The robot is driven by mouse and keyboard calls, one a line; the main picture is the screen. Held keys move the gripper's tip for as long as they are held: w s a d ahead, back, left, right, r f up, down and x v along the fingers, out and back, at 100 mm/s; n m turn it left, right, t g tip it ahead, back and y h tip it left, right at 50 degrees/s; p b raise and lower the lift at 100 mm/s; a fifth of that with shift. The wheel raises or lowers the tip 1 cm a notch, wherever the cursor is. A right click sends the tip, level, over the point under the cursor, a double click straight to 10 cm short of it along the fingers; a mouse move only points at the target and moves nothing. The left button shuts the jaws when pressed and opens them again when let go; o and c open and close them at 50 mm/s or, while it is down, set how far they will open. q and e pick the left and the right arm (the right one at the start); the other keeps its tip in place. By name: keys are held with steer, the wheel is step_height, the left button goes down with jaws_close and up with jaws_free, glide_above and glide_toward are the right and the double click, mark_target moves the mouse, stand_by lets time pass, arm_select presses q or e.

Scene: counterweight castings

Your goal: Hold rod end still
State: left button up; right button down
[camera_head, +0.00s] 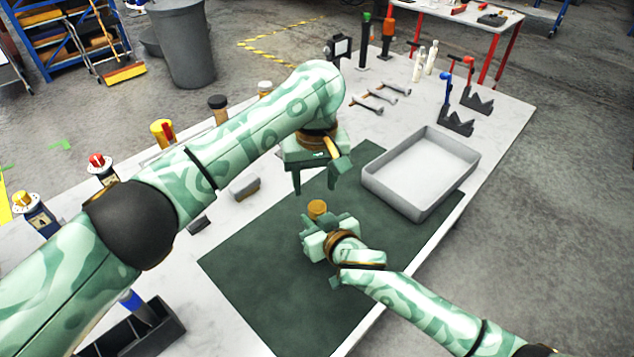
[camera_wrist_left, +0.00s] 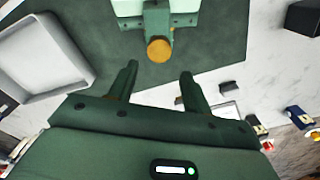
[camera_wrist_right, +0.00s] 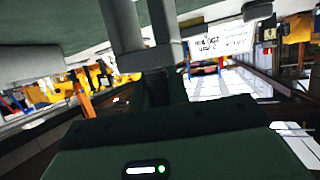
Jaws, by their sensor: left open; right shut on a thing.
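A short round brass-coloured piece (camera_head: 317,208), taken as the rod end, stands up at my right gripper (camera_head: 325,226), low over the dark green mat (camera_head: 262,275). My right gripper is shut on it; the jaws hide its lower part. My left gripper (camera_head: 314,187) is open and empty, pointing down just above the piece. In the left wrist view the round brass top (camera_wrist_left: 160,49) lies just beyond and between the open fingertips (camera_wrist_left: 159,70), apart from them. In the right wrist view the fingers (camera_wrist_right: 145,45) are close together, and the brass piece cannot be made out.
A white tray (camera_head: 375,183) stands at the mat's right edge. Wrenches (camera_head: 372,103) and dark notched blocks (camera_head: 457,122) lie behind it. A small grey block (camera_head: 244,187) and a dark holder (camera_head: 135,335) are on the left. The mat's front half is clear.

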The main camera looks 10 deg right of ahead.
mark_target(317, 206)
arm_select(q)
steer(key=shift+w+r+n, duration=0.15)
steer(key=shift+r+n, duration=0.65)
steer(key=shift+r, duration=0.05)
steer(key=shift+r+n, duration=0.25)
steer(key=shift+n, duration=0.55)
steer(key=n, duration=0.1)
steer(key=s+n, duration=0.1)
steer(key=n, duration=0.1)
steer(key=shift+d+n, duration=0.15)
steer(key=shift+n, duration=0.15)
steer(key=shift+f, duration=4.05)
